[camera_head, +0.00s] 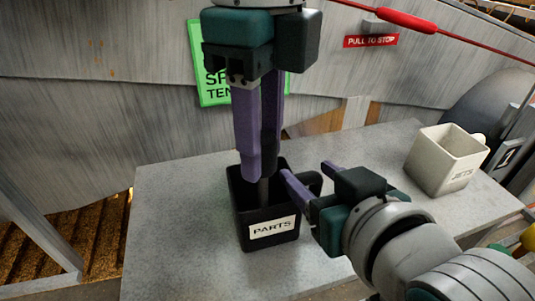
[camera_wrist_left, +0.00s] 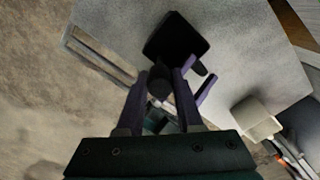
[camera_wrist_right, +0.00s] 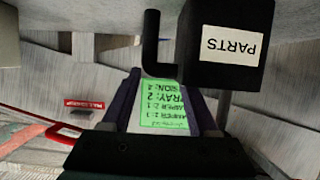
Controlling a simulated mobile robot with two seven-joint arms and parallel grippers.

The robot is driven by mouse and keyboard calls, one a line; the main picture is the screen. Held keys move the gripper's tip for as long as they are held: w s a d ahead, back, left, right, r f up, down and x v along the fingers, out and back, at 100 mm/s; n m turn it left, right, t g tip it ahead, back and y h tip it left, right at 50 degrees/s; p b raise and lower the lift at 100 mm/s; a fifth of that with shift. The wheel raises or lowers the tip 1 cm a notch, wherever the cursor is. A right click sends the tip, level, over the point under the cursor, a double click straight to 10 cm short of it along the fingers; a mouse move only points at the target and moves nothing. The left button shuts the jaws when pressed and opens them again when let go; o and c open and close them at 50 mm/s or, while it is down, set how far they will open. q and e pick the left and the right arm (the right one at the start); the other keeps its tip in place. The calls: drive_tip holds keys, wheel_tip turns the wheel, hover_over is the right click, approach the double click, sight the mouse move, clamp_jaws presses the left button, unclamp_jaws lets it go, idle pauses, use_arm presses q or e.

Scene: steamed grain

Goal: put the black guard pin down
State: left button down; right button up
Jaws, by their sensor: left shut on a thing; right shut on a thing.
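The black guard pin (camera_head: 263,190) hangs upright between the purple fingers of my left gripper (camera_head: 256,172), which is shut on it. Its lower end is at the mouth of the black PARTS bin (camera_head: 243,222), partly hidden by the rim. In the left wrist view the pin (camera_wrist_left: 160,80) shows end-on between the fingers, with the bin (camera_wrist_left: 176,38) beyond it. My right gripper (camera_head: 305,174) is shut on the bin's handle at its right side. The handle (camera_wrist_right: 152,42) shows as a black L beside the bin (camera_wrist_right: 225,75) in the right wrist view.
The bin stands on a grey table (camera_head: 185,215). A white box (camera_head: 440,170) with a label stands at the table's right. A red PULL TO STOP sign (camera_head: 371,41), a red cord (camera_head: 470,43) and a green sign (camera_head: 214,88) are behind. The table's left part is clear.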

sight(262, 180)
use_arm(q)
drive_tip(key=shift+f, duration=2.25)
drive_tip(key=shift+f, duration=0.2)
drive_tip(key=c, duration=0.6)
unclamp_jaws()
drive_tip(key=shift+o, duration=0.2)
wheel_tip(262, 180, up, 12)
drive_tip(key=shift+r, duration=0.25)
use_arm(e)
drive_tip(key=o, duration=1.5)
